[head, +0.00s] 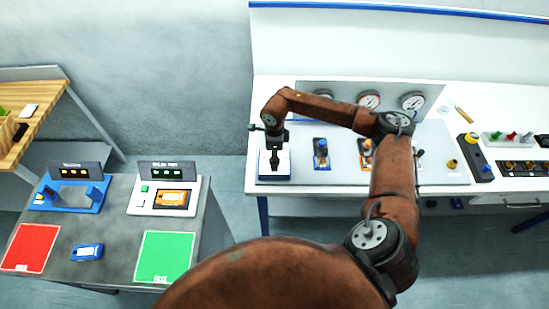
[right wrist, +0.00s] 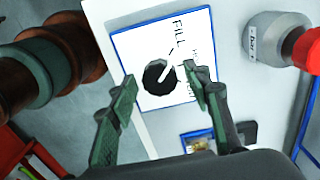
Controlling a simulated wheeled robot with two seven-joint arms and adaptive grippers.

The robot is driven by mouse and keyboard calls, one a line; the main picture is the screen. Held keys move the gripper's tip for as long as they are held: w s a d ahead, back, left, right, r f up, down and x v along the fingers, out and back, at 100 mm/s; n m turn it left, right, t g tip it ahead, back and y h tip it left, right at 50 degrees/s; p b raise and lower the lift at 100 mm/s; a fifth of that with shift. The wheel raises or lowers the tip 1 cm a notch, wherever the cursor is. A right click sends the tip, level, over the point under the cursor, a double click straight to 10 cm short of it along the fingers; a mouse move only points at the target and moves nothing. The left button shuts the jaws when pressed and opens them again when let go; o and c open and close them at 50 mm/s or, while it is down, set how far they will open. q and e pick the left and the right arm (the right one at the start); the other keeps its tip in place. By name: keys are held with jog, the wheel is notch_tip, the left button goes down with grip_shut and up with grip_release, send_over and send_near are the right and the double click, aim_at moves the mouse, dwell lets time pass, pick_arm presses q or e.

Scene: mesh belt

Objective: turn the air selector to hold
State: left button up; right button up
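The air selector is a round black knob (right wrist: 155,76) with a white pointer line, on a white blue-edged plate (right wrist: 130,43) in the right wrist view. The pointer slants up and right, towards the printed word FILL; other words beside it are partly hidden or too small to read surely. My right gripper (right wrist: 160,78) is open, with one green-padded finger on each side of the knob; I cannot tell if either touches it. In the head view the right gripper (head: 274,158) points down over the plate (head: 265,171) at the bench's left end. My left gripper is not in view.
A blue-handled valve (head: 320,152) and an orange one (head: 365,152) stand right of the plate, before a panel with round gauges (head: 412,102). A grey fitting (right wrist: 276,38) with a red part is close by in the wrist view. A grey table (head: 115,235) stands left.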

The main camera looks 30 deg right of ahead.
jog(key=c, duration=1)
jog(key=m+b, duration=0.1)
jog(key=m, duration=0.2)
jog(key=shift+m+b, duration=0.3)
jog(key=shift+m, duration=0.1)
jog(key=m+b, duration=0.1)
jog(key=m, duration=0.3)
jog(key=shift+r+m, duration=0.1)
jog(key=shift+m, duration=0.5)
jog(key=o, duration=1.1)
jog(key=shift+o, duration=0.2)
